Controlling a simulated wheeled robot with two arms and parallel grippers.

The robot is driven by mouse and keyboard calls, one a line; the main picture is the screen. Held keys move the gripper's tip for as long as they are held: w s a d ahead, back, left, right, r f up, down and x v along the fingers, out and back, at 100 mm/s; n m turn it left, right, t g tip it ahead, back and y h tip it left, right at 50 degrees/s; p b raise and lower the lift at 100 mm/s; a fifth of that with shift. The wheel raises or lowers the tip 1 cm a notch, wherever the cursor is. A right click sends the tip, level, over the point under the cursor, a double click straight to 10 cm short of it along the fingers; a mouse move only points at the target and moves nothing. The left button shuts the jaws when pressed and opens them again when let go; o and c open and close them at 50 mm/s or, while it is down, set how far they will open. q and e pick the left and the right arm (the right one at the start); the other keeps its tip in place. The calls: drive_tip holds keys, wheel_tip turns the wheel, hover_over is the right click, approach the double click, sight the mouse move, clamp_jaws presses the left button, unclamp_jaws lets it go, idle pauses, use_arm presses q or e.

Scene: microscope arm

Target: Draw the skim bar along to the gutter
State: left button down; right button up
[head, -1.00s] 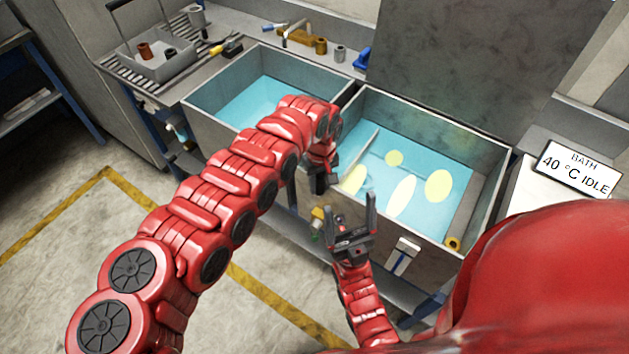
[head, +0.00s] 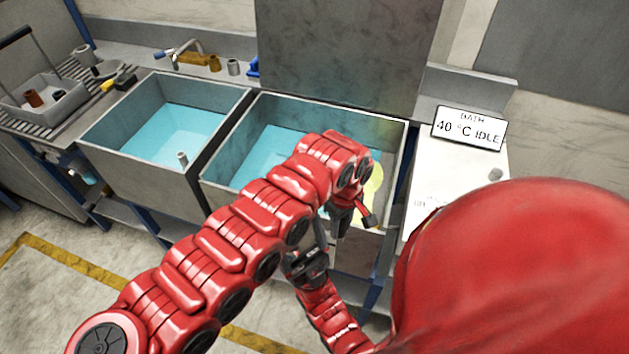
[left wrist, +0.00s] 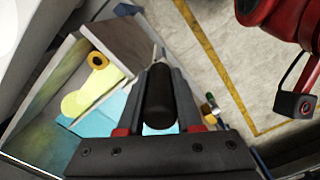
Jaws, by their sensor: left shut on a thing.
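My left gripper (left wrist: 161,100) is shut on the dark handle (left wrist: 160,95) of the skim bar. In the left wrist view the bar (left wrist: 106,95) shows as a pale strip in the bath, with pale yellow film (left wrist: 76,104) against it, on the side of the gutter. The gutter end has an orange ring (left wrist: 97,60) by a grey wall. In the head view my left gripper (head: 353,215) is at the bath's front right, and my arm hides the bar and gutter. My right gripper (head: 318,240) is empty in front of the bath, partly behind my left arm; its visible finger stands apart.
The right basin (head: 262,150) holds blue water, with a yellow patch (head: 373,184) at its right end. A second basin (head: 165,135) is to its left. A sign reading 40 °C IDLE (head: 467,128) stands on the right counter. Small tools and cups line the back ledge.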

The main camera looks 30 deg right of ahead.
use_arm(q)
drive_tip(key=shift+s+d+b, duration=0.35)
drive_tip(key=shift+s+d, duration=0.5)
drive_tip(key=shift+s, duration=0.2)
drive_tip(key=c, duration=0.6)
unclamp_jaws()
drive_tip(key=shift+r, duration=0.15)
wheel_tip(320, 180, up, 17)
drive_tip(key=b, duration=0.3)
drive_tip(key=shift+r, duration=0.1)
